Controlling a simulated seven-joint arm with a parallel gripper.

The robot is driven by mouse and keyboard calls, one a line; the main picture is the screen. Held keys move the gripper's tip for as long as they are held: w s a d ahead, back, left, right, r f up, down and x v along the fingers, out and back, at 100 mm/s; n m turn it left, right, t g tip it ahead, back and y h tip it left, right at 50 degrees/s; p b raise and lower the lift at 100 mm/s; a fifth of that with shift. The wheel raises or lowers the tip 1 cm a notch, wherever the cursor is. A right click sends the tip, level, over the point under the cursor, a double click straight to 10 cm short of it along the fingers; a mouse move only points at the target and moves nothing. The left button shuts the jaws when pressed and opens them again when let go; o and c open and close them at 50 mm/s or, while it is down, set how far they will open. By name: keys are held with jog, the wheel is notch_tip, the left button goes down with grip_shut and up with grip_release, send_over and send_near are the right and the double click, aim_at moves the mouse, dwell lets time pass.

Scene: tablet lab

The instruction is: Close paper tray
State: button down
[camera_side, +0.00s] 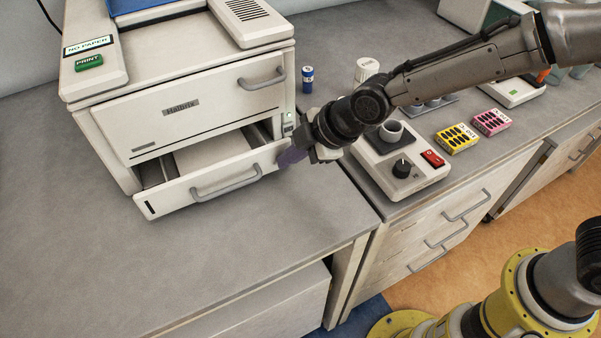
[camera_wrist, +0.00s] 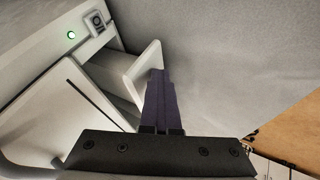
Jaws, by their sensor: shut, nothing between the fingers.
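The paper tray (camera_side: 168,197) is the lower drawer of a white printer (camera_side: 185,118) and stands pulled partly out, with a grey bar handle on its front. In the wrist view the tray (camera_wrist: 142,72) shows at its front end, sticking out from the printer body. My gripper (camera_side: 288,158) is shut and empty at the right end of the tray front. In the wrist view its purple fingers (camera_wrist: 157,98) are together, close beside the tray's end; I cannot tell whether they touch it.
A blue battery-like cylinder (camera_side: 308,79), a yellow box (camera_side: 456,138) and a pink box (camera_side: 491,122) stand on the counter. The counter (camera_side: 100,270) before the tray is clear.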

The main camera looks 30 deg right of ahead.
jog(key=w, duration=0.7)
jog(key=shift+d, duration=0.1)
jog(key=shift+s, duration=0.1)
